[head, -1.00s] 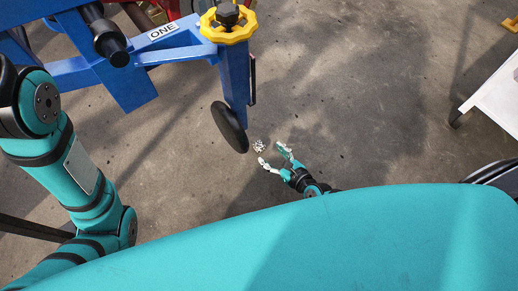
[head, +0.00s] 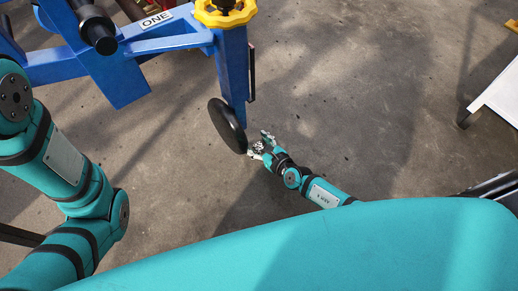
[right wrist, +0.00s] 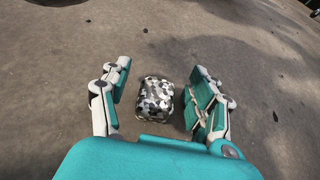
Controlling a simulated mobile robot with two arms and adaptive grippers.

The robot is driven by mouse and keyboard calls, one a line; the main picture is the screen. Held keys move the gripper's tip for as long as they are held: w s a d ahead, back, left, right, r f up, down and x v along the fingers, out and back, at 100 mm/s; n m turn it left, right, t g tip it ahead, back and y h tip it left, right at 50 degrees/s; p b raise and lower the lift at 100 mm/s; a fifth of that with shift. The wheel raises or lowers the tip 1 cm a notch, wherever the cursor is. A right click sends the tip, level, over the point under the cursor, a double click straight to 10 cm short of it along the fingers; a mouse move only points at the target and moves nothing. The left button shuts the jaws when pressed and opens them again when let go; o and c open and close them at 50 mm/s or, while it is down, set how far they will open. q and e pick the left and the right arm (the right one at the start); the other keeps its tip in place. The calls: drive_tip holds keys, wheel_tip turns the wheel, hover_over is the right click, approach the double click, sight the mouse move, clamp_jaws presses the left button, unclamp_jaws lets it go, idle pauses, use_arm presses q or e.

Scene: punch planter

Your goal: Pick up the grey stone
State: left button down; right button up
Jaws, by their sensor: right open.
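The grey stone (right wrist: 156,98) is a small block speckled in grey, black and white. In the right wrist view it lies on the floor between the two open fingers of my right gripper (right wrist: 160,90), with a gap on each side. In the head view the stone (head: 258,147) is small and partly hidden by my right gripper (head: 262,143), which reaches down around it beside a black wheel. My left arm shows at the left of the head view, but its gripper is not in view.
A blue frame (head: 180,42) with a yellow handwheel (head: 225,12) stands at the upper left. Its black wheel (head: 228,126) is close to my right gripper. A white table or panel (head: 503,92) is at the right edge. The concrete floor (head: 350,90) between is clear.

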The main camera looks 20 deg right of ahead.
clamp_jaws()
drive_tip(key=shift+r, duration=0.2)
